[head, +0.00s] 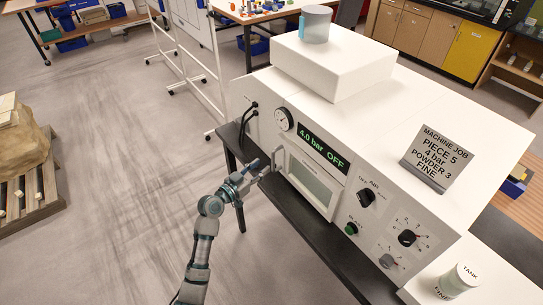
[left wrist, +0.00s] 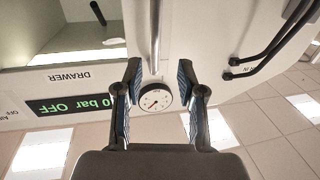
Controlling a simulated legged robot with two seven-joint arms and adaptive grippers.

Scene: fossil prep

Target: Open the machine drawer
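The white machine (head: 300,100) stands on a dark bench. Its front has a framed drawer (head: 312,185) with a pale window panel, below the green display reading "4.0 bar OFF". An upright bar handle (head: 279,158) is at the drawer's left edge. My left gripper (head: 264,170) is just left of that handle. In the left wrist view, my left gripper (left wrist: 160,70) is open, and the metal bar handle (left wrist: 155,35) shows between and beyond its fingertips. Contact cannot be told. The upside-down label DRAWER (left wrist: 84,77) is beside it. My right gripper is not in view.
A round gauge (head: 284,119) and two black hoses (head: 250,112) are near the handle. Knobs, a green button (head: 351,229) and a job sign (head: 439,158) are to the right. A pallet (head: 30,200) with a rock stands far left. The floor between is clear.

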